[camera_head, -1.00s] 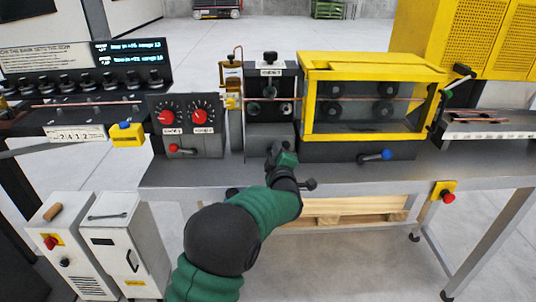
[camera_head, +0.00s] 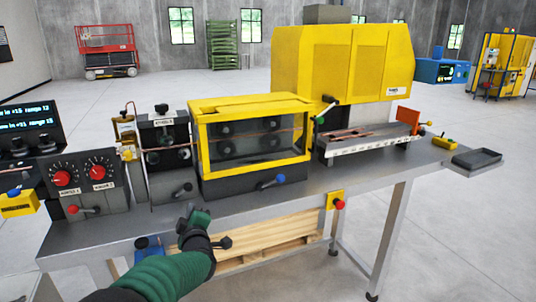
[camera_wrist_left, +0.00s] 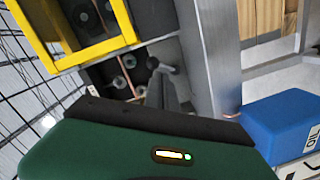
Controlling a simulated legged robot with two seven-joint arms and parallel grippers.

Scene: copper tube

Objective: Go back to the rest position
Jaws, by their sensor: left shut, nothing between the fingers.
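My left arm comes in from the bottom left in the head view. Its dark gripper (camera_head: 190,214) is shut and empty, just over the front edge of the steel bench (camera_head: 300,188). It is in front of the grey unit and the yellow-framed guard box (camera_head: 250,172). In the left wrist view the gripper's green and black housing fills the bottom, and the grey bench edge runs past it. My right gripper is not in view. A thin copper tube (camera_head: 228,137) runs through the straightening units and the guard box.
A red stop button (camera_head: 338,204) is on the bench front. A pallet (camera_head: 260,245) lies under the bench. A blue box (camera_head: 148,248) stands near the arm. Open floor lies to the right.

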